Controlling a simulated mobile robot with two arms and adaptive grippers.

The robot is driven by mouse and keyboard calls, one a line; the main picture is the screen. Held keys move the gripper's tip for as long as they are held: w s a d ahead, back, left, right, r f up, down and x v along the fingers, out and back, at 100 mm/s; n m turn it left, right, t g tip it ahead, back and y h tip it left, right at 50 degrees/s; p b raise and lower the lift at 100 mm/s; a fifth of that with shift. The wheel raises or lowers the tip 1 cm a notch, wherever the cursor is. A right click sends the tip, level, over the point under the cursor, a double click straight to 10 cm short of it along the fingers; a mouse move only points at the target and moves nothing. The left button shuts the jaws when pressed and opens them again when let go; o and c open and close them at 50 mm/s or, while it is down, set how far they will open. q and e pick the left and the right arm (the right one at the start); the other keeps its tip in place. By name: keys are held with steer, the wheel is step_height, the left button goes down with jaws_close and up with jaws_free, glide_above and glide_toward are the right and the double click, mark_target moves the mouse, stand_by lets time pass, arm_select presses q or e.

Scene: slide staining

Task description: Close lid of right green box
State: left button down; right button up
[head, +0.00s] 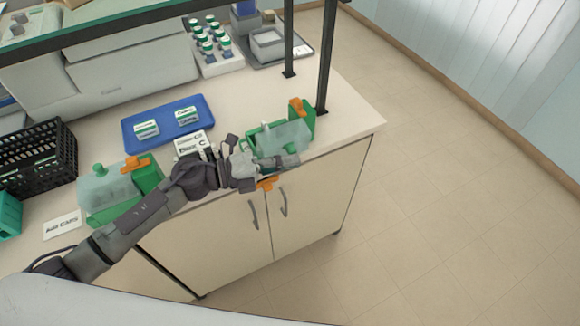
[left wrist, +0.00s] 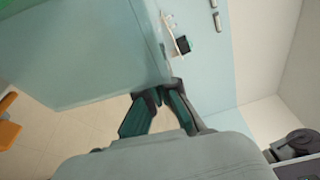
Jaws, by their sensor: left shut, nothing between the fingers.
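The right green box (head: 257,141) stands near the counter's front right edge, with an orange clip (head: 297,105) at its back corner. A translucent pale-green panel (head: 292,134) shows at it; I cannot tell exactly how far its lid is closed. My left gripper (head: 291,161) is shut and empty at the box's front side, and the arm hides part of the box's front. In the left wrist view the fingers (left wrist: 160,95) are close to a large pale translucent surface (left wrist: 75,50); contact is unclear. My right gripper is not in view.
A blue tray (head: 154,111), a white label block (head: 190,143), a black crate (head: 71,151) and a bottle rack (head: 225,66) are on the counter. A dark shelf post (head: 326,60) stands behind the right box.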

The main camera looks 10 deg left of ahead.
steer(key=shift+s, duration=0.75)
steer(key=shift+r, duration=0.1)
